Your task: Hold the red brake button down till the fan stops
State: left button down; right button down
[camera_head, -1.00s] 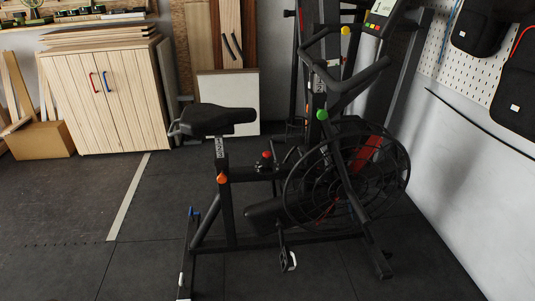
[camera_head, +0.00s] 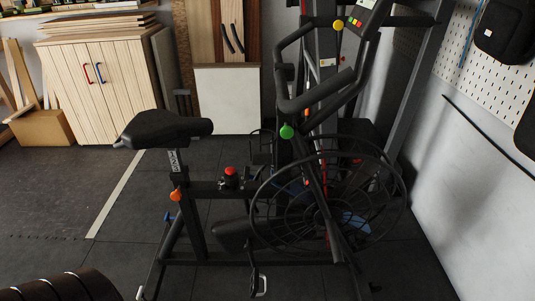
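The red brake button (camera_head: 230,171) sits on a dark base on the exercise bike's horizontal frame bar, between the seat post and the fan. Nothing touches it. The fan (camera_head: 330,200) is in a round black wire cage at the front of the bike. A blue patch shows inside the cage at the lower right. Whether the fan is turning is hard to tell from these frames. Neither of my grippers is in view.
The black seat (camera_head: 162,128) and dark handlebars (camera_head: 318,92) flank the button from above. A wooden cabinet (camera_head: 105,90) stands at the back left. A white wall (camera_head: 470,190) closes off the right. A dark ribbed shape (camera_head: 62,288) fills the lower left corner.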

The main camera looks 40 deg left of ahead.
aim_at(231, 171)
jog(key=i+l+u, duration=0.1)
jog(key=i+l, duration=0.15)
jog(key=i, duration=0.15)
jog(key=u, duration=1.15)
